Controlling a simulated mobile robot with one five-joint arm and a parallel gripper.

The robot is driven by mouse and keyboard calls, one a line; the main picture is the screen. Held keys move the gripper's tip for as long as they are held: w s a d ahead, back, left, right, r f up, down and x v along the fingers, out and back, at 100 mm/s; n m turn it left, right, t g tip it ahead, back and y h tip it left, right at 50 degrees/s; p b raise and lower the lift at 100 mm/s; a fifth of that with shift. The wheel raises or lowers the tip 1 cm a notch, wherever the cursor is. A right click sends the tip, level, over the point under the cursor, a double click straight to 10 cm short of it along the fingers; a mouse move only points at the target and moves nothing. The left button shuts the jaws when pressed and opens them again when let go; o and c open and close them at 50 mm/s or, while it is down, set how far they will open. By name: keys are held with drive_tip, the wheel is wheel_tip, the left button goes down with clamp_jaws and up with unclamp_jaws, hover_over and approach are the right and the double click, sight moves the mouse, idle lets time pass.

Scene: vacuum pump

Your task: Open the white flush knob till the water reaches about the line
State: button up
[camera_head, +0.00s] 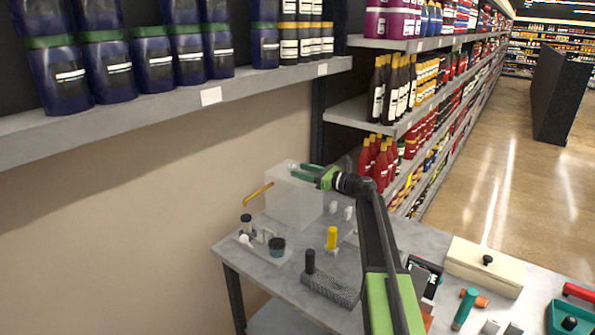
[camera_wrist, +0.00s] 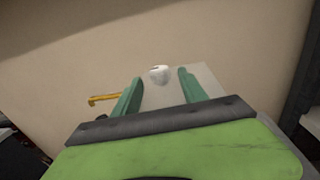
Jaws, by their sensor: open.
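A pale translucent tank (camera_head: 292,203) stands on the grey table near the wall; it also shows in the wrist view (camera_wrist: 205,82). An orange pipe (camera_head: 257,191) sticks out of its left side. A white knob (camera_wrist: 159,75) sits at the tank's top and lies between the fingertips in the wrist view. My gripper (camera_head: 300,169) is above the tank, its green fingers apart on either side of the knob; it also shows in the wrist view (camera_wrist: 160,77). I cannot tell whether a finger touches the knob. No level line or water level can be made out.
A yellow-topped piece (camera_head: 332,237), a black cylinder (camera_head: 310,262) and a dark-capped jar (camera_head: 277,246) stand on the table (camera_head: 225,248). A cream box (camera_head: 485,267) and a teal cylinder (camera_head: 465,308) are to the right. A stocked shelf (camera_head: 180,97) runs along the wall above.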

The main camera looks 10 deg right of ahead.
drive_tip(key=v, duration=1.5)
drive_tip(key=shift+s, duration=0.1)
drive_tip(key=g+h+p, duration=0.3)
drive_tip(key=p, duration=1.3)
approach(294, 165)
drive_tip(key=b+x, duration=0.6)
drive_tip(key=x, duration=0.4)
drive_tip(key=shift+a+f, duration=0.2)
drive_tip(key=shift+a, duration=0.25)
clamp_jaws()
